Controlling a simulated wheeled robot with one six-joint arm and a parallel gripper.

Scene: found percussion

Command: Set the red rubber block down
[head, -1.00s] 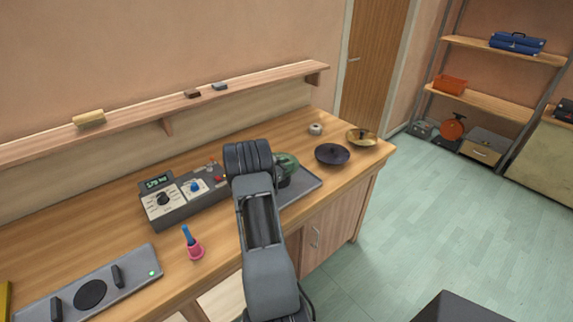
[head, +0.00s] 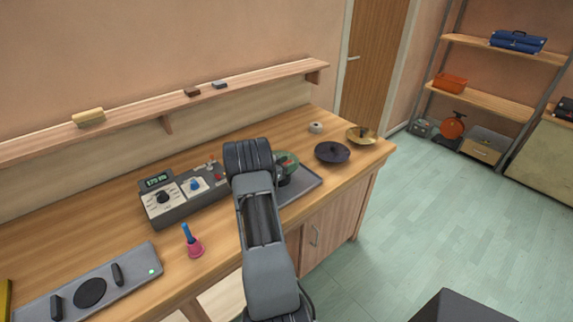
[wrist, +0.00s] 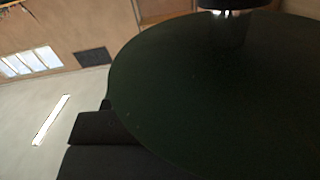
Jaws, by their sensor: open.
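I cannot make out a red rubber block for certain in either view. A green round thing (head: 289,158) stands at the grey tray (head: 308,184) on the bench, partly hidden behind my arm. In the wrist view a large dark green disc (wrist: 220,90) fills most of the picture, very close to the camera. My gripper (head: 284,178) is open beside the green thing, mostly hidden by my arm in the head view. A dark part, probably of my gripper, shows at the lower left of the wrist view. I cannot tell whether anything touches it.
A control box (head: 178,197) stands left of my arm. A pink-and-blue handbell (head: 193,243) and a grey panel (head: 125,278) are nearer. A dark bowl (head: 332,153), a brass dish (head: 360,135) and a white roll (head: 315,127) stand right. A dark reddish block (head: 192,92) lies on the wall shelf.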

